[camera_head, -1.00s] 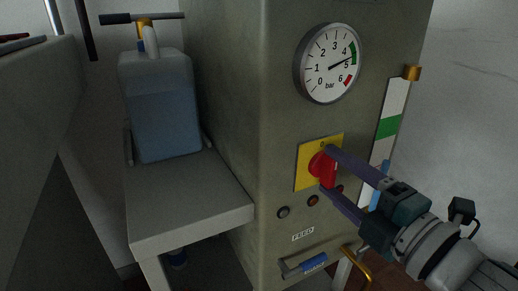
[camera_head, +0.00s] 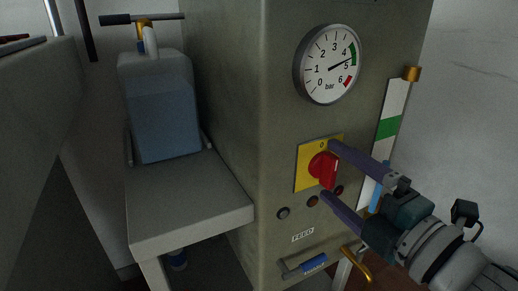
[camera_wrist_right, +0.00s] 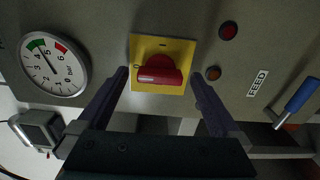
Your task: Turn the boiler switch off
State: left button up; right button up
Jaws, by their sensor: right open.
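The boiler switch is a red knob (camera_head: 323,169) on a yellow plate (camera_head: 305,172) on the front of the grey-green boiler (camera_head: 283,60). Its raised grip looks about upright, and a "0" mark shows above it on the plate. It also shows in the right wrist view as a red knob (camera_wrist_right: 160,70). My right gripper (camera_head: 329,171) is open in front of the switch, one finger toward its top and the other below it. In the right wrist view the fingertips (camera_wrist_right: 160,76) lie on either side of the knob with small gaps. My left gripper is out of view.
A pressure gauge (camera_head: 328,64) sits above the switch. A sight glass (camera_head: 389,127) stands on the right, a brass lever (camera_head: 357,264) below. A blue jug (camera_head: 163,107) stands on the left shelf (camera_head: 190,210).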

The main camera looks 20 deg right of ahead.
jog(key=s+p, duration=0.1)
jog(key=s, duration=0.8)
jog(key=shift+s+d, duration=0.3)
jog(key=shift+d, duration=0.1)
